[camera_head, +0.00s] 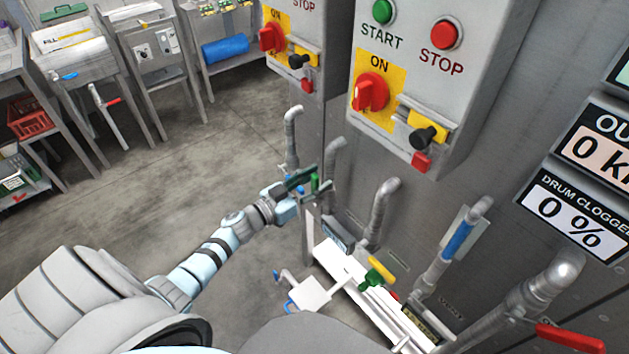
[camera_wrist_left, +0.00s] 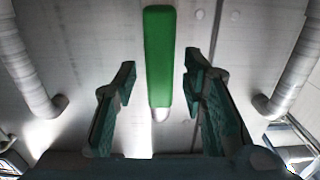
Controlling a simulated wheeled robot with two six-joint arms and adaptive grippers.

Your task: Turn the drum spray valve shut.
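A valve lever with a green handle (camera_wrist_left: 158,60) stands in the middle of the left wrist view, against the grey metal panel. My left gripper (camera_wrist_left: 155,95) is open, with one dark finger on each side of the handle's lower end and visible gaps on both sides. In the head view the left gripper (camera_head: 307,182) is at the panel's left part, and the green handle (camera_head: 315,183) shows small between its fingers. No label reads clearly beside this lever, so I cannot tell whether it is the drum spray valve. My right gripper is not in view.
Grey pipes (camera_head: 381,212) rise close to the right of the left gripper. A green-and-yellow valve (camera_head: 376,276), a blue handle (camera_head: 458,240) and a red handle (camera_head: 570,338) are further right. Control boxes (camera_head: 430,75) hang above. Open floor (camera_head: 180,165) lies left.

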